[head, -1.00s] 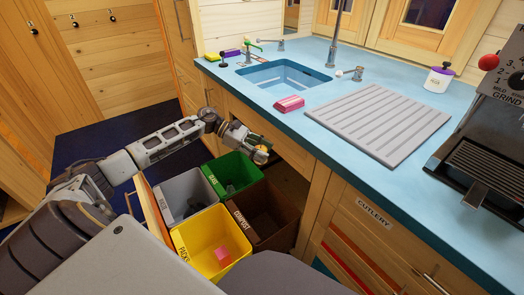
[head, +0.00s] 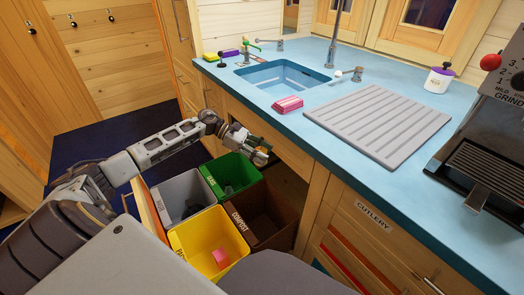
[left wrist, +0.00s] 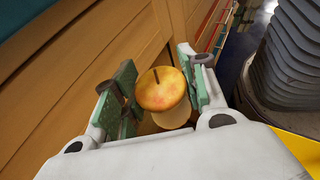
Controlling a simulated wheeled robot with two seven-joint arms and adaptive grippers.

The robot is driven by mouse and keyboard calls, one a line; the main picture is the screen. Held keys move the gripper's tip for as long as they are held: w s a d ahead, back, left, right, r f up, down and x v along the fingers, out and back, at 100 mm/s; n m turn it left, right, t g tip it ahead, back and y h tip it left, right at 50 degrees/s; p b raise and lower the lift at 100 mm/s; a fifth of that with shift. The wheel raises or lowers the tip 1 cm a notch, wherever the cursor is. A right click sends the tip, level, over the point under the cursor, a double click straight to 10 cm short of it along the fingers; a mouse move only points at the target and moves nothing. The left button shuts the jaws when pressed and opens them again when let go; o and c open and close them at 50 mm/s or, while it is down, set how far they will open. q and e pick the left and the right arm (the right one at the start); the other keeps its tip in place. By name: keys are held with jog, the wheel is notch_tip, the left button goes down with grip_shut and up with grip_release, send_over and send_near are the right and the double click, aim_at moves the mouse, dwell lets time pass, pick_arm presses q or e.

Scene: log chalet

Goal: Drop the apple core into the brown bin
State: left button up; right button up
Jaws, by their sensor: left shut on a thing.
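The apple core (left wrist: 160,92), with an orange-yellow top, a dark stem and a paler part below, sits between the green-padded fingers of my left gripper (left wrist: 158,88) in the left wrist view. In the head view my left gripper (head: 261,151) is shut on it, above the back of the bin drawer, beyond and above the brown bin. The core is mostly hidden by the fingers there. The brown bin (head: 287,232), labelled as compost, stands at the right of the pulled-out drawer with its top open; its inside is dark. My right gripper is not in view.
A green bin (head: 240,165), a grey bin (head: 172,190) and a yellow bin (head: 190,255) with a pink item stand beside the brown one. The blue counter (head: 300,118) with its sink (head: 285,80) rises behind the gripper. A cutlery drawer (head: 373,217) is at right.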

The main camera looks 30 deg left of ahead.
pick_arm(q)
notch_tip(320, 180, down, 2)
jog(key=shift+f+b, duration=0.25)
jog(key=shift+b, duration=0.15)
jog(key=shift+f, duration=0.6)
jog(key=shift+f+b, duration=0.35)
jog(key=shift+f, duration=0.15)
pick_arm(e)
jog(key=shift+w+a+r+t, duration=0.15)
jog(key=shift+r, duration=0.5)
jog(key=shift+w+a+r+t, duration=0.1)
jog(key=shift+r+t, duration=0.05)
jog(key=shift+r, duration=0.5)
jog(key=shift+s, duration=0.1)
pick_arm(q)
jog(key=o, duration=0.8)
jog(key=shift+c, duration=0.2)
jog(key=shift+o, duration=1.2)
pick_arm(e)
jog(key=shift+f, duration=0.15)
pick_arm(q)
jog(key=shift+a, duration=0.1)
